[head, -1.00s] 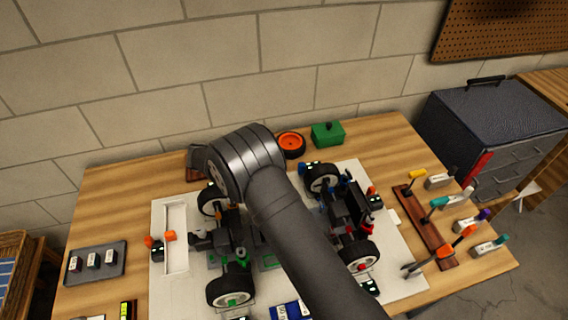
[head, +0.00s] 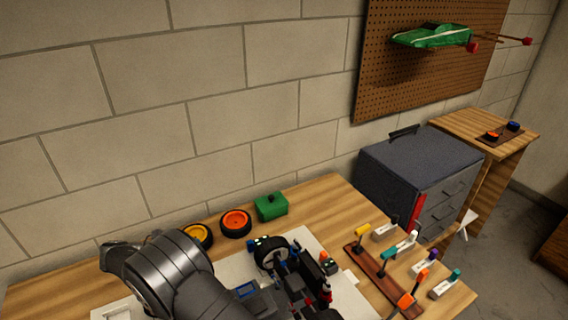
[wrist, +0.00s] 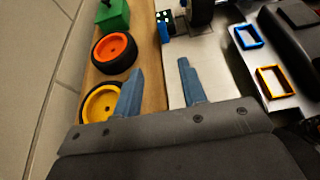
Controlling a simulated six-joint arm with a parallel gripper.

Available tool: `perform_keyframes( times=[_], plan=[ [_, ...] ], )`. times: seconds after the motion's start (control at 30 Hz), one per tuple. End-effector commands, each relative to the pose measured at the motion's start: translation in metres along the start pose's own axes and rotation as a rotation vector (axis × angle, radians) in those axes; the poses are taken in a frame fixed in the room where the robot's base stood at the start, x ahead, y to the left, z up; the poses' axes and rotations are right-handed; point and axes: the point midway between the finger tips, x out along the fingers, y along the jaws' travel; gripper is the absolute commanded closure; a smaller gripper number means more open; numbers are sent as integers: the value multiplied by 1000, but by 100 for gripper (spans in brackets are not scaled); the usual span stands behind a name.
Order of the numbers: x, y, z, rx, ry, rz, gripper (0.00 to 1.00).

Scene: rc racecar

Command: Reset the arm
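My arm reaches over the front of the wooden workbench in the head view, with its dark rounded link in the lower left; the fingers are hidden there. In the wrist view my gripper (wrist: 158,90) shows two blue-grey fingers spread apart with nothing between them. Its fingers are over the strip between the bare wood and the white mat (wrist: 228,92). The yellow-rimmed wheel (wrist: 100,103) is just left of the left finger, and the orange-rimmed wheel (wrist: 114,53) lies beyond it. The racecar chassis (head: 300,275) sits on the mat, partly hidden by my arm.
A green box (head: 271,207) stands by the wall beside the orange wheel. A tool rack (head: 380,278) with colored-handled tools is at the bench's right. A dark drawer cabinet (head: 420,165) stands beyond. A pegboard (head: 375,70) holds a green car body (head: 430,36).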

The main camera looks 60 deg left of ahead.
Motion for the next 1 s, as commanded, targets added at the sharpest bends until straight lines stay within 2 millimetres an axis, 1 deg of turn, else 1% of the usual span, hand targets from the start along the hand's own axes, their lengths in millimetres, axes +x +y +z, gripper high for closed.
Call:
perform_keyframes(
  times=[0.6, 0.7, 0.9, 1.0],
  plan=[
    [120, -2, 0, -1, -1, -7, 62],
    [138, -2, 0, -1, -1, -7, 62],
    [163, -2, 0, -1, -1, -7, 62],
    [166, -3, 0, -2, 0, -4, 62]
  ],
)
